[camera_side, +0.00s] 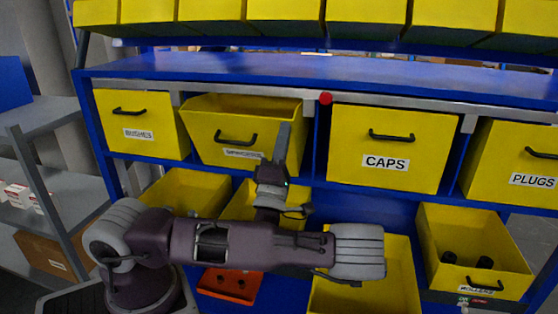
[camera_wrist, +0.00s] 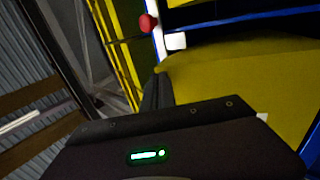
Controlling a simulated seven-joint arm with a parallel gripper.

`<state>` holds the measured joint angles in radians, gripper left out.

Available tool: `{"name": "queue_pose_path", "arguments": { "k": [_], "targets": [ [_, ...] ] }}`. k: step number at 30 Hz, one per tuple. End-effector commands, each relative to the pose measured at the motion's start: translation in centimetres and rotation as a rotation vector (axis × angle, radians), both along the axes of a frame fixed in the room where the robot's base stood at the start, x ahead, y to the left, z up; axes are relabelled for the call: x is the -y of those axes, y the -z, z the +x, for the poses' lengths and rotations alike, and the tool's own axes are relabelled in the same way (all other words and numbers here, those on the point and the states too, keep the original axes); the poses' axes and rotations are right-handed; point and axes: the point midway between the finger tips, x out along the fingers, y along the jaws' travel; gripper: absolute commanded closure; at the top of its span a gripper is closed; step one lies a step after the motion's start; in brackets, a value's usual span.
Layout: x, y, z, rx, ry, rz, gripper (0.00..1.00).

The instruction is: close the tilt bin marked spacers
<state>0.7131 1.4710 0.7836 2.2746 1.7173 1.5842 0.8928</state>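The spacers tilt bin (camera_side: 205,128) is the yellow bin in the upper row between the bushes bin and the caps bin. It is tilted out at the top, and its inside shows over the front edge. In the wrist view a large yellow surface, probably this bin's front (camera_wrist: 225,85), lies close beside the dark fingers (camera_wrist: 157,90). The finger gap cannot be made out.
The bushes (camera_side: 130,110), caps (camera_side: 390,145) and plugs (camera_side: 505,165) bins sit flush. A red knob (camera_side: 325,98) is on the rail right of the spacers bin. Open yellow bins stand below, including one at right (camera_side: 450,235) holding dark parts. An orange tray (camera_side: 225,287) is lower left.

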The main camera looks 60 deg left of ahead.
Motion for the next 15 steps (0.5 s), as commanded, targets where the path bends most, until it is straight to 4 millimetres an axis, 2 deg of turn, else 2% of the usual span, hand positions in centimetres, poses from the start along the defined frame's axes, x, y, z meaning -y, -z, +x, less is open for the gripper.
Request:
{"name": "queue_pose_path", "arguments": {
  "k": [15],
  "targets": [
    [-3.4,-2.4,3.3,-0.033,-0.001,-0.038,1.00]
  ]
}}
